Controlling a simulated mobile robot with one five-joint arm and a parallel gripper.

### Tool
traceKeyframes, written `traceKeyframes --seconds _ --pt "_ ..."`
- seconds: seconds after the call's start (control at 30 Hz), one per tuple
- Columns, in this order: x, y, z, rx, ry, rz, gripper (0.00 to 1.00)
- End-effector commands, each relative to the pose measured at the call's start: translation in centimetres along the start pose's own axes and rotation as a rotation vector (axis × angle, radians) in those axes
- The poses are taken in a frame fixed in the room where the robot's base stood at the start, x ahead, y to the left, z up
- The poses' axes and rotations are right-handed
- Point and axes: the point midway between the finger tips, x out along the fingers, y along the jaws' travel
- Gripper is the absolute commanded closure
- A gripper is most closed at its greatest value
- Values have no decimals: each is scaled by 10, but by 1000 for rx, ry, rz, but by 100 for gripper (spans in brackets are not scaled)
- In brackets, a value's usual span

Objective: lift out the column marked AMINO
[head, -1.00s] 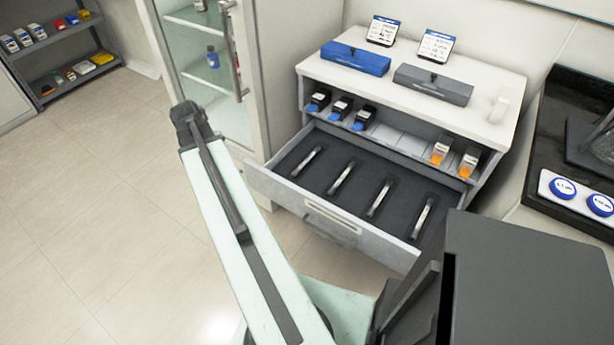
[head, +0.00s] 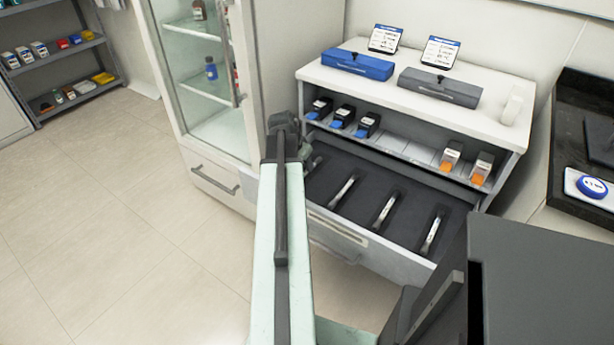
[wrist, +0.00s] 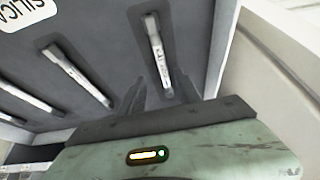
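Slim pale columns lie in separate dark recesses in the open drawer (head: 330,243). In the head view three show clearly: one left (head: 344,190), one middle (head: 385,211), one right (head: 431,234); a further one at the far left is mostly hidden behind my arm. The writing on them is too small to read, so I cannot tell which is AMINO. In the wrist view one column (wrist: 157,52) lies just ahead of my gripper (wrist: 161,84), whose two dark fingers stand apart, empty. Two more columns (wrist: 76,74) (wrist: 28,97) lie to its left.
A white label reading SILICA (wrist: 28,9) shows in the wrist view. Black cartridges with blue ends (head: 343,116) and orange-ended ones (head: 466,163) stand on the shelf above the drawer. A blue case (head: 358,66) and a grey case (head: 438,88) sit on top. A glass-door cabinet (head: 200,80) stands left.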

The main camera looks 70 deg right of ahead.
Motion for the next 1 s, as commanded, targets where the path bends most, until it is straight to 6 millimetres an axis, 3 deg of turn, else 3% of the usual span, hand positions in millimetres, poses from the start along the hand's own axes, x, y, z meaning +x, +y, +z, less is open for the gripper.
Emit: traceKeyframes --seconds 0.3,0.53,0.7,1.0 --pt "52 -5 4 0 0 0 61" --pt "49 -5 1 0 0 0 61" --pt "49 -4 1 0 0 0 100" --pt "49 -4 1 1 0 1 100"
